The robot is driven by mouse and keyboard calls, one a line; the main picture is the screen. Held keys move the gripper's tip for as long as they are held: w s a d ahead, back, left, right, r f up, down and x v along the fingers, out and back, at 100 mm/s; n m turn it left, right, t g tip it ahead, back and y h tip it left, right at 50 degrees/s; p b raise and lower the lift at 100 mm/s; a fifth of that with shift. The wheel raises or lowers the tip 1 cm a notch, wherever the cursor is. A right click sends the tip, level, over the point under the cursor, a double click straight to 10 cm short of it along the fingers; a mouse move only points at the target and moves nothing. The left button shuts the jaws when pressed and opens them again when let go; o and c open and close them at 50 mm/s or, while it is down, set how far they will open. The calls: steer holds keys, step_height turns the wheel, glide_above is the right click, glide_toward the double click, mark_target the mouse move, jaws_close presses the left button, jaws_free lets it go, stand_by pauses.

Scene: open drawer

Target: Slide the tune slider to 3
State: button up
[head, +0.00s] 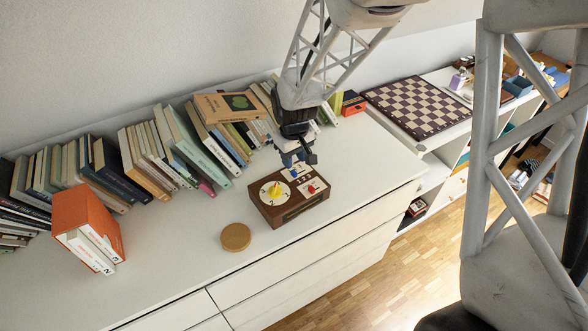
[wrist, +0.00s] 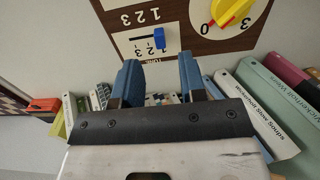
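The brown wooden box (head: 290,212) stands on the white cabinet top, with a yellow dial knob (head: 274,188) and a red knob (head: 311,189) on its upper face. My gripper (head: 299,160) is above the far side of the box. In the wrist view my gripper's (wrist: 158,66) two blue fingers are apart, with nothing held between them.
Rows of books (head: 160,160) line the wall behind the box. A round tan lid-like disc (head: 235,237) lies left of the box, and an orange book box (head: 88,225) is farther left. A chessboard (head: 416,105) lies at back right. The cabinet top right of the box is clear.

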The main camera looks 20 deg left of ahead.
mark_target(294, 171)
steer(key=shift+f, duration=2.5)
jaws_close()
